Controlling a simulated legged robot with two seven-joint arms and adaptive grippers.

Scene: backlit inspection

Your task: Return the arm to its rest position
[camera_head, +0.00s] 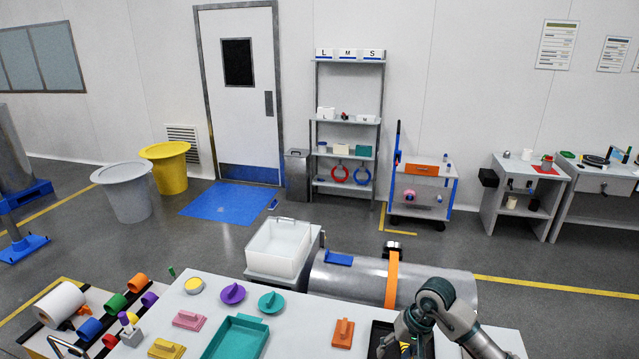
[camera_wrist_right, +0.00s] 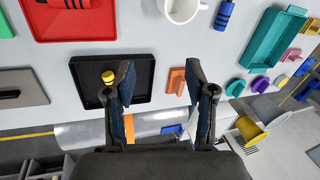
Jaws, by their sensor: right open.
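My right arm (camera_head: 440,305) comes in at the lower right of the head view, bent over the table's right part. In the right wrist view my right gripper (camera_wrist_right: 160,82) is open, its two dark fingers wide apart with nothing between them held. The left finger overlaps the black tray (camera_wrist_right: 140,62). A small yellow and black piece (camera_wrist_right: 108,77) lies in the tray's left part. The orange block (camera_wrist_right: 176,80) lies right of the tray, near the right finger; it also shows in the head view (camera_head: 342,333). My left gripper is not in view.
The white table (camera_head: 295,340) carries a teal tray (camera_head: 212,353) and several coloured floats. The wrist view shows a red tray (camera_wrist_right: 90,36), a white mug (camera_wrist_right: 183,10) and a blue cylinder (camera_wrist_right: 224,14).

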